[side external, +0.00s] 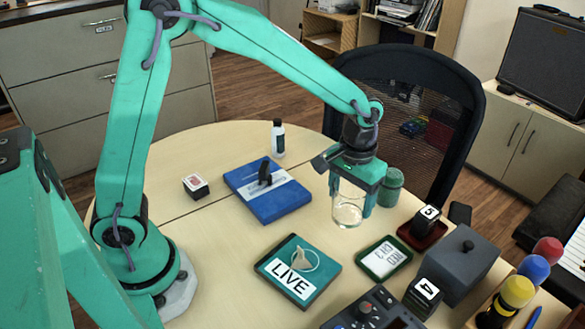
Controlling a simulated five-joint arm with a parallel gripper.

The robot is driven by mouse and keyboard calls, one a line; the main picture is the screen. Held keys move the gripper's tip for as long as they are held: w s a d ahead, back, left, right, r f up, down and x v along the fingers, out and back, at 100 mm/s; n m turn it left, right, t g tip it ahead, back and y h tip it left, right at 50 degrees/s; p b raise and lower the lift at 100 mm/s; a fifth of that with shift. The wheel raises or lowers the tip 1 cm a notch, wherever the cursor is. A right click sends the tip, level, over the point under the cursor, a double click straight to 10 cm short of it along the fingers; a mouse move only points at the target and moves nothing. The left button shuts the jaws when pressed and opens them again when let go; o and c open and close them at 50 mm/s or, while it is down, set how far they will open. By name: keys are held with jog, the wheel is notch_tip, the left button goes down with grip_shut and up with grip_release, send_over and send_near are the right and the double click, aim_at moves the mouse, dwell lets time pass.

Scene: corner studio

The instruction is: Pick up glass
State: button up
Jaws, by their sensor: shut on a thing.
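A clear glass (348,212) is in the side external view, right of centre, upright or nearly so. My gripper (351,196) comes down over it from above, with a green finger on either side. The gripper is shut on the glass. The upper part of the glass is partly hidden by the gripper body. I cannot tell whether its base touches the round wooden table (215,235) or hangs just above it.
A green cylinder (390,188) stands close right of my gripper. Around it are a blue box (285,204), a teal LIVE sign (275,268), a green-framed card (384,258), a red tray (407,236) and a grey box (462,264).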

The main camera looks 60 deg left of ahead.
aim_at(350, 202)
jog(key=s+d+r, duration=0.1)
jog(key=d, duration=0.1)
jog(key=s+d+r, duration=0.1)
jog(key=s+r, duration=0.1)
jog(key=shift+d, duration=0.35)
dwell(0.3)
